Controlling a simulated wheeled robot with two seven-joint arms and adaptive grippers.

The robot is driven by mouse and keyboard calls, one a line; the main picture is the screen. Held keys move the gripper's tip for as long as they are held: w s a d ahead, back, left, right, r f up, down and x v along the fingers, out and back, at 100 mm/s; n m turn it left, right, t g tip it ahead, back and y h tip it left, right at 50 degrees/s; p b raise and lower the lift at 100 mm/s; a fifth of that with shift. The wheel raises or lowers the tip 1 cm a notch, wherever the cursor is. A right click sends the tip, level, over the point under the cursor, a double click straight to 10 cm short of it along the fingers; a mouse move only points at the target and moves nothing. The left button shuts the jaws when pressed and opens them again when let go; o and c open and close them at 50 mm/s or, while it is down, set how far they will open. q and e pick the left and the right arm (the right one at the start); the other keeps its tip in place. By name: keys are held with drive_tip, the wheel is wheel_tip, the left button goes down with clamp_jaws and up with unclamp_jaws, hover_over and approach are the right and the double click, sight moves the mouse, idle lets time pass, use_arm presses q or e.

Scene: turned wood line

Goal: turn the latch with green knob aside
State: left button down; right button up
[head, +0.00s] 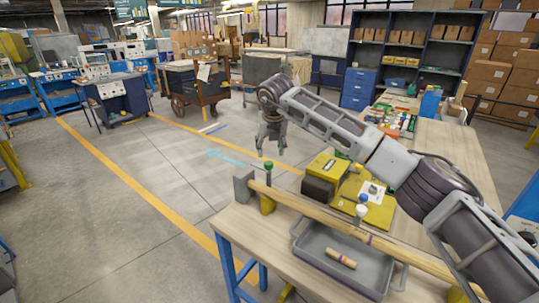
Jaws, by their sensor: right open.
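A green knob (268,165) tops a short stem at the left end of a long wooden bar (310,208), above a yellow bracket (267,204). My right gripper (271,154) is open and empty, fingers pointing down, and appears just above the green knob in the picture; I cannot tell the gap in depth. A second upright with a pale knob (361,210) stands farther along the bar. My left gripper is out of view.
The bar runs across a wooden workbench (245,225), with a grey block (243,186) at its left end. A grey tray (312,262) holds a short wooden piece (341,259). A yellow machine (322,172) stands behind the bar. Open floor lies left.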

drive_tip(key=shift+v, duration=1.8)
